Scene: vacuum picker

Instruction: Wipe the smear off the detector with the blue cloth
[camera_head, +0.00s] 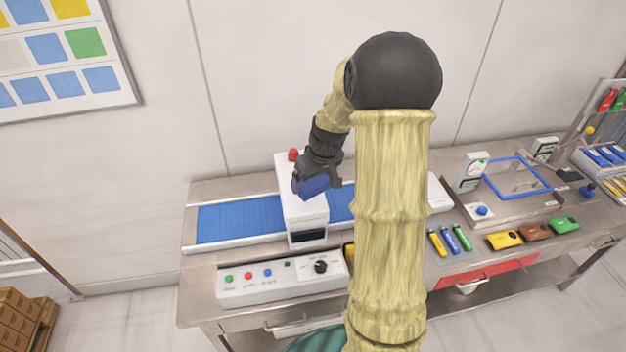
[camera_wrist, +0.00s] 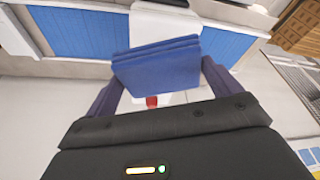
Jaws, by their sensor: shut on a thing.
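My gripper (camera_wrist: 154,82) is shut on the folded blue cloth (camera_wrist: 158,66), which sits between its two fingers in the wrist view. In the head view the cloth (camera_head: 311,186) is at the top of the white detector (camera_head: 303,208), which straddles the belt. I cannot tell whether the cloth touches the detector. The detector also shows behind the cloth in the wrist view (camera_wrist: 165,22). No smear is visible; the cloth and my gripper cover part of the detector's top.
A blue conveyor belt (camera_head: 238,222) runs through the detector. A red knob (camera_head: 293,155) stands at the detector's back. A control panel (camera_head: 283,281) with buttons and a dial lies in front. Several coloured tools and boxes lie to the right, beyond my arm.

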